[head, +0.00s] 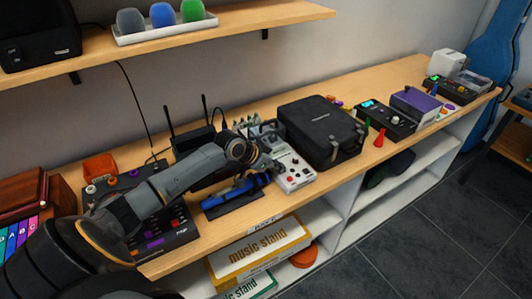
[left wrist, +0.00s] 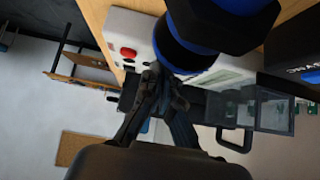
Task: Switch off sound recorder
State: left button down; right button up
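A white-and-grey box with red buttons (head: 292,172) stands on the wooden top, right of a blue-and-black object; it may be the sound recorder, but I read no label. It also shows in the left wrist view (left wrist: 135,30), with a large red button near its edge. My left gripper (head: 268,163) is over its left side. My right gripper is not in view.
The blue-and-black object (head: 236,191) lies close beside my gripper. A black case (head: 320,130) stands right of the box. A black device with a lit blue screen (head: 387,120) is farther right. A black mixer-like panel (head: 160,235) lies under my left arm. A shelf (head: 250,18) hangs above.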

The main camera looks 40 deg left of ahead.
pick_arm(q)
notch_tip(320, 180, up, 4)
jog(key=p, duration=0.2)
jog(key=shift+w+f+p, duration=0.1)
jog(key=shift+p, duration=0.25)
jog(key=b+v, duration=0.3)
jog(key=v, duration=0.7)
jog(key=shift+s+d, duration=0.15)
jog(key=shift+s, duration=0.1)
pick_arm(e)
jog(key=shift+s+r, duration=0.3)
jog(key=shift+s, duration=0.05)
pick_arm(q)
jog(key=shift+w, duration=0.1)
jog(key=shift+w+a+y+b, duration=0.2)
jog(key=shift+a+y+b, duration=0.2)
jog(key=shift+b, duration=0.15)
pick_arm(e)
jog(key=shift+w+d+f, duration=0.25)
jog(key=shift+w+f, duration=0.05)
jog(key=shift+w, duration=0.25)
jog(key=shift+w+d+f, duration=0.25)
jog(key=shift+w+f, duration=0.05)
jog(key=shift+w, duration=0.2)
pick_arm(q)
jog(key=shift+t, duration=0.3)
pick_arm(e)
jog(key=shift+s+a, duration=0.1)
